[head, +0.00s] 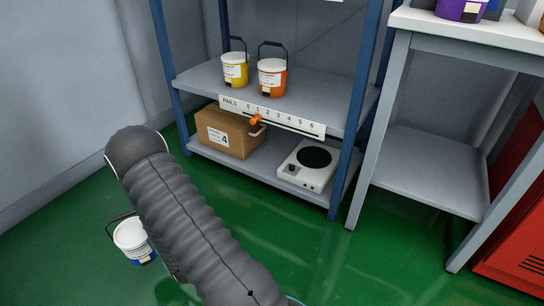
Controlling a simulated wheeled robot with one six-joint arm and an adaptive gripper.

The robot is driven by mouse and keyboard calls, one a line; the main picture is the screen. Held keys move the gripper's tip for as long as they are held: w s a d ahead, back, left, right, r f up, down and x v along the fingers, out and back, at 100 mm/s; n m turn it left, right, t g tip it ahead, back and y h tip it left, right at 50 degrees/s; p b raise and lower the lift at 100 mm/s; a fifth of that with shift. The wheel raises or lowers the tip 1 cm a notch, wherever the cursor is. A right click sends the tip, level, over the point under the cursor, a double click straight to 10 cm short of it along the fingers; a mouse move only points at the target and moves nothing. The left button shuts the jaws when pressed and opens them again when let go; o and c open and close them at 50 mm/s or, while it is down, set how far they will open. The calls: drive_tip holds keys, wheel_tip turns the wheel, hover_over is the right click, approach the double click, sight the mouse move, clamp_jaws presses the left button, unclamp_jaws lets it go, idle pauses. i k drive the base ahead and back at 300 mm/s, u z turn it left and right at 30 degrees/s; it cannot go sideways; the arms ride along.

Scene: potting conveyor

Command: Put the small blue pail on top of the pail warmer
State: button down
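A small white pail with a blue lower band (132,242) stands on the green floor at the lower left, with its dark wire handle leaning to the left. My dark, ribbed arm covers part of its right side. The pail warmer, a white unit (293,178) with a round black plate and a knob, sits on the lower shelf of the rack. Its black plate is bare. My gripper does not show, so its state and its distance from the pail cannot be seen.
A cardboard box (229,132) stands left of the warmer. A yellow pail (235,70) and an orange pail (272,78) stand on the shelf above, whose edge has a numbered strip (290,122). A grey table (480,35) carrying a purple pail (459,9) stands right. Green floor lies open in front.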

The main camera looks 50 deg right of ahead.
sight(315, 155)
drive_tip(key=u, duration=1.75)
drive_tip(key=k, duration=1.15)
drive_tip(key=z, duration=1.8)
drive_tip(key=i, duration=0.5)
